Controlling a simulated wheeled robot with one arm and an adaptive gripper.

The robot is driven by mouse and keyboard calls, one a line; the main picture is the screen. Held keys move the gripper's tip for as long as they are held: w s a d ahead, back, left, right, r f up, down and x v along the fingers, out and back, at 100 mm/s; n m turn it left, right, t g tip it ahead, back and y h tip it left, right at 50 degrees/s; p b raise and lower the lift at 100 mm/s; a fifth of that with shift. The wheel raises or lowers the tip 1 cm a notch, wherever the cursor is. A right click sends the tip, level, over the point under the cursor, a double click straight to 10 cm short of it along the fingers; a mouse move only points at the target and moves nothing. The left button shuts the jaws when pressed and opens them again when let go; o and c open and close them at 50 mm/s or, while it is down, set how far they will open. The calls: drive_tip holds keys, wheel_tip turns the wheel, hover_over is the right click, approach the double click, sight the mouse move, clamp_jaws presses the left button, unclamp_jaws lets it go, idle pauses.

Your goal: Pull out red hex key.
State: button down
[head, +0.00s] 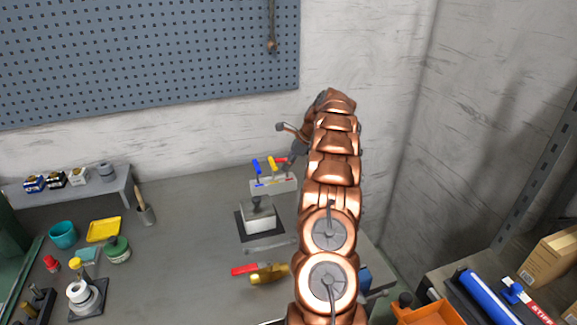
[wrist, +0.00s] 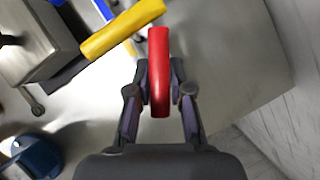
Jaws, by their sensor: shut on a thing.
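The red hex key's handle (wrist: 158,70) sits between my gripper's fingertips (wrist: 159,92) in the wrist view, and the fingers are shut on it. In the head view the red handle (head: 280,160) shows just above the rack, beside the yellow one, with my gripper (head: 297,150) at its right. The yellow hex key (head: 272,167) and the blue hex key (head: 256,166) stand in the small grey rack (head: 268,186). The yellow handle (wrist: 122,30) is close to the red one in the wrist view. Whether the red key's shaft is still in the rack is hidden.
A metal block with a knob (head: 258,216) stands on a dark pad in front of the rack. The wall (head: 395,150) is behind and to the right. Open bench (head: 185,250) lies to the left.

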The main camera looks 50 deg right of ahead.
drive_tip(key=shift+r+p, duration=0.65)
drive_tip(key=shift+p, duration=0.1)
idle(0.7)
drive_tip(key=shift+r+p, duration=2.65)
drive_tip(key=shift+r, duration=0.5)
drive_tip(key=shift+f, duration=0.1)
